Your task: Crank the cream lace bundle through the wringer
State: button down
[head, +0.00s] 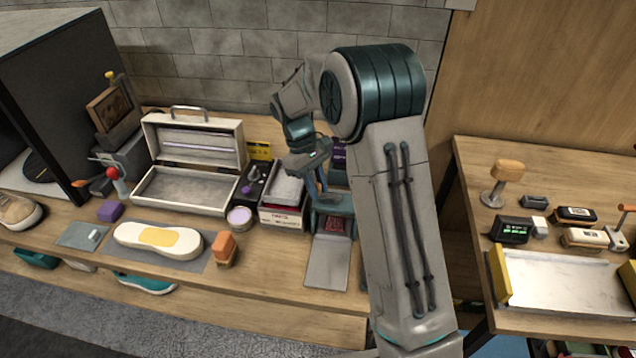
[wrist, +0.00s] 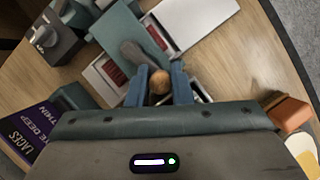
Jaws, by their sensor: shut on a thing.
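The wringer (head: 335,203) is a teal-green frame on the left bench, and its body also shows in the wrist view (wrist: 113,32). A pale flat tray (head: 327,262) lies in front of it. A grey crank arm (wrist: 132,50) ends in a round wooden knob (wrist: 159,80). My gripper (wrist: 165,86) is shut on this knob, with one blue finger on each side. In the head view my gripper (head: 321,184) is at the wringer's left side, partly hidden by my arm. I cannot make out the cream lace bundle in either view.
Left of the wringer stand a small box (head: 283,212), a round tin (head: 239,217) and an open cream case (head: 185,187). An orange-topped brush (head: 225,248) and a white sole (head: 150,238) lie nearer the front. A second table (head: 470,165) is at right.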

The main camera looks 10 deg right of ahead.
jog(key=shift+s+n+t+h+b, duration=0.2)
jog(key=shift+s+n, duration=0.15)
jog(key=shift+n, duration=0.45)
jog(key=shift+s+n+t+h+b, duration=0.1)
jog(key=shift+s+n+t+h, duration=0.2)
jog(key=shift+n, duration=0.5)
jog(key=shift+s, duration=0.1)
jog(key=c, duration=1.3)
grip_release()
jog(key=shift+a, duration=0.1)
jog(key=shift+r, duration=0.2)
jog(key=b+v, duration=0.1)
jog(key=v, duration=1.2)
jog(key=shift+r, duration=0.2)
